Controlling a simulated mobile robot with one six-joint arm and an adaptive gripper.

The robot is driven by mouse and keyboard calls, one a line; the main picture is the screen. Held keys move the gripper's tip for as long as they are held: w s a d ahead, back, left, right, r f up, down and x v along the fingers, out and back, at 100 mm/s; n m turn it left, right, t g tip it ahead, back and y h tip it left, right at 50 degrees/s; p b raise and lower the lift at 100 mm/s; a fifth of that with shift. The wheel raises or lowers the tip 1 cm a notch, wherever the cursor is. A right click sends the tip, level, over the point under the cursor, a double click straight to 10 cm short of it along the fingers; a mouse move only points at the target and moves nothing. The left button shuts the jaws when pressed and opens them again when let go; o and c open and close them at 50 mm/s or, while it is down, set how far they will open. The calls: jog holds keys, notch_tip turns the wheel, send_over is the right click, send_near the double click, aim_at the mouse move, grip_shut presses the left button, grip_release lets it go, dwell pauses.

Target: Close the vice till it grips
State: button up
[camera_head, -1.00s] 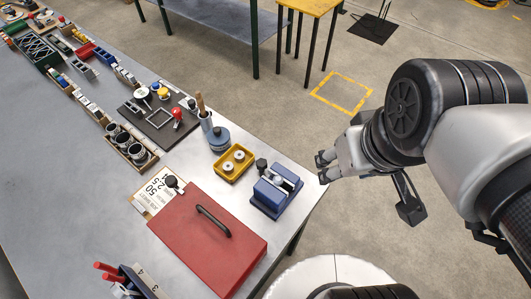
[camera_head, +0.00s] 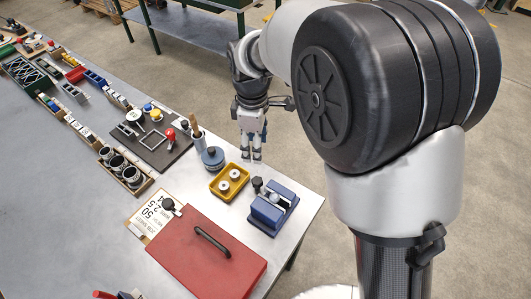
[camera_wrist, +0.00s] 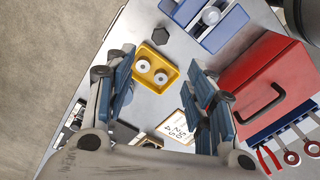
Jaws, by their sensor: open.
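The blue vice (camera_head: 266,214) sits at the right front corner of the metal bench, with a pale round piece between its raised parts. A dark knob (camera_head: 257,183) stands at its back left side. In the wrist view the vice (camera_wrist: 229,27) is at the top, partly cut off by the frame edge, with the dark knob (camera_wrist: 160,36) beside it. My gripper (camera_head: 251,154) points down beyond the vice, above the far edge of the bench. In the wrist view my gripper (camera_wrist: 160,88) has its fingers apart and nothing between them. I cannot tell the jaw gap of the vice.
A yellow tray (camera_head: 215,188) with two pale round parts stands left of the vice. A red toolbox (camera_head: 180,255) is in front, close to it. A blue-grey round container (camera_head: 213,157) and a clipboard (camera_head: 140,222) lie further left.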

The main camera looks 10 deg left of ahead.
aim_at(257, 180)
notch_tip(257, 180, down, 17)
jog(key=b, duration=0.4)
jog(key=shift+b, duration=0.4)
jog(key=shift+c, duration=0.4)
jog(key=c, duration=1)
jog(key=shift+m, duration=0.4)
